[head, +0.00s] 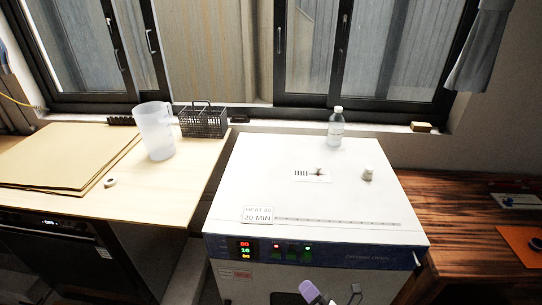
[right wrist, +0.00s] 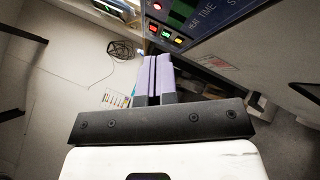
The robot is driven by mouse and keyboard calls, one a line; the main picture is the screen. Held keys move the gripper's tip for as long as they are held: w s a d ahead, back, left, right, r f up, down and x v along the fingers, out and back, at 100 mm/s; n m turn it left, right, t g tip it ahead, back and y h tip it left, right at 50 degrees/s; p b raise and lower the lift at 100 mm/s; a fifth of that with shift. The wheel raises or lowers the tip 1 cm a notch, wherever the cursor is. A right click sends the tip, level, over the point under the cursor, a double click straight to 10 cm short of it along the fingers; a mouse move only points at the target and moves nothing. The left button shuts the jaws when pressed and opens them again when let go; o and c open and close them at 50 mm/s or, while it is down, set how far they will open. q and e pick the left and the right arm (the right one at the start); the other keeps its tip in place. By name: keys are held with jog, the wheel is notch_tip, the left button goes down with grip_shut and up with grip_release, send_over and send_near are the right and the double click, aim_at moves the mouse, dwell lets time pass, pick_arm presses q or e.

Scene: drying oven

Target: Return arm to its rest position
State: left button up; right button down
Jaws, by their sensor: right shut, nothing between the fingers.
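My right gripper (head: 311,291) shows at the bottom edge of the head view, low in front of the white drying oven (head: 255,185). In the right wrist view, its two purple fingers (right wrist: 153,78) are together with nothing between them. The oven's blue control panel (head: 310,252) has lit red, green and yellow digits and several lit buttons. The panel also shows close by in the right wrist view (right wrist: 200,22). Most of my right arm is hidden below the head view. My left gripper is not in view.
A translucent jug (head: 154,132) and a dark wire basket (head: 203,121) stand on the left table. A wooden table (head: 460,215) is at right.

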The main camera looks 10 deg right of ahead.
jog(key=d+f+m+g+h, duration=0.1)
jog(key=d+m+g+h, duration=0.4)
jog(key=m, duration=0.6)
jog(key=d+f+m+h, duration=0.25)
jog(key=m+h, duration=0.45)
jog(key=m, duration=0.4)
jog(key=s+a+r+m+g+y+p, duration=0.1)
jog(key=s+r+m+g, duration=0.15)
jog(key=s, duration=0.75)
jog(key=s+r+m+g, duration=0.2)
jog(key=s+m+g, duration=0.2)
jog(key=s, duration=0.6)
jog(key=s+f+g+p, duration=0.1)
jog(key=s+f+g, duration=0.35)
jog(key=s, duration=0.75)
notch_tip(320, 180, up, 37)
jog(key=t+p, duration=0.2)
jog(key=p, duration=3.6)
jog(key=shift+w+a+y, duration=0.25)
jog(key=shift+w+y, duration=0.05)
jog(key=shift+w, duration=0.05)
